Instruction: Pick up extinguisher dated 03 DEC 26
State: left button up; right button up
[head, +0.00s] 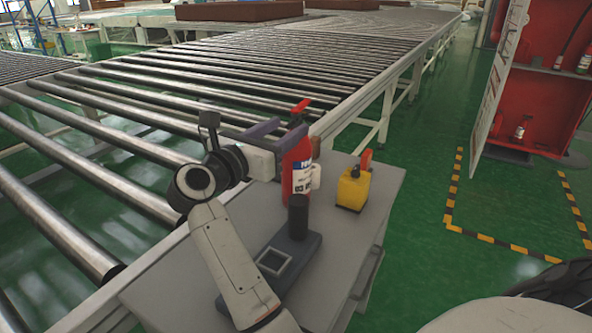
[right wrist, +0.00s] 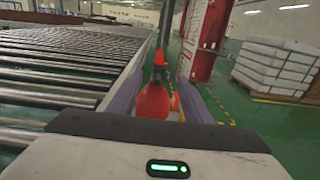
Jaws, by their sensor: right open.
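A red fire extinguisher (head: 298,165) stands upright on a grey cart top (head: 375,225) beside the conveyor. Its label is partly hidden; a date starting with "03" shows, but the rest is too small to read. My right gripper (head: 288,128) is open, with its purple fingers around the upper part of the extinguisher. In the right wrist view the extinguisher (right wrist: 153,101) is between the two fingers (right wrist: 157,98), with a visible gap on each side. My left gripper is not in view.
A dark stand with a black cylinder (head: 298,217) is in front of the extinguisher. A yellow item (head: 353,188) with a red top stands to its right. A roller conveyor (head: 150,145) fills the left. A red cabinet (head: 540,105) holds small extinguishers. Green floor (head: 440,150) is open between.

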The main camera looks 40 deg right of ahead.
aim_at(306, 113)
jog(key=p+x, duration=0.1)
jog(key=x, duration=0.8)
jog(key=shift+w+d, duration=0.25)
jog(key=shift+d, duration=0.1)
grip_shut()
dwell(0.9)
jog(key=shift+r, duration=0.15)
